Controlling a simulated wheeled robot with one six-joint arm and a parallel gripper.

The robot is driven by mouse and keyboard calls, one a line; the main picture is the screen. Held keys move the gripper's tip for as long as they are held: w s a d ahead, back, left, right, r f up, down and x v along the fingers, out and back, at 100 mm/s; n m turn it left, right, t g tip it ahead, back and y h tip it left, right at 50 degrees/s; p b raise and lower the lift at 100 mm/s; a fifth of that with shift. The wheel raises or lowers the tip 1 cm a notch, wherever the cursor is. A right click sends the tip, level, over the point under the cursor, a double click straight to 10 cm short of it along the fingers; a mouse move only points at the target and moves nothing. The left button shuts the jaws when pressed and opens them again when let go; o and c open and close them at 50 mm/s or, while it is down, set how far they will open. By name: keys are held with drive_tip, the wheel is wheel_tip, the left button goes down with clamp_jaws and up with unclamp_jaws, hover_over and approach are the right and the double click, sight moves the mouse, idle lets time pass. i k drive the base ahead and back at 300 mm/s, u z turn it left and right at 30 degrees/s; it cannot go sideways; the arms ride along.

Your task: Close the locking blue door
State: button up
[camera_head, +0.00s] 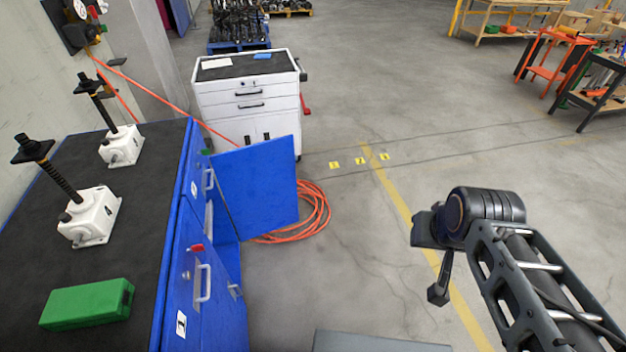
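A blue door (262,188) stands swung open from the side of the blue workbench cabinet, reaching out over the floor. Its broad flat face shows; its latch cannot be made out. Nearer to me, another blue front (212,320) on the cabinet has a metal handle (203,283) and a small red piece (196,248) beside a lock. My gripper (438,292) is at the right, above the floor, well apart from the open door and touching nothing. Its fingers are small and dark and seen edge-on, so their opening is unclear.
The black benchtop (120,255) carries two white screw jacks (92,216) (121,146) and a green case (88,303). A white tool cart (248,100) stands behind the door. An orange hose (312,214) lies coiled beside it. Floor between door and gripper is clear.

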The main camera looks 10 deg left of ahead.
sight(257, 181)
drive_tip(key=z, duration=0.2)
drive_tip(key=i, duration=6.7)
drive_tip(key=u, duration=4.75)
drive_tip(key=i, duration=1.4)
drive_tip(key=u, duration=0.25)
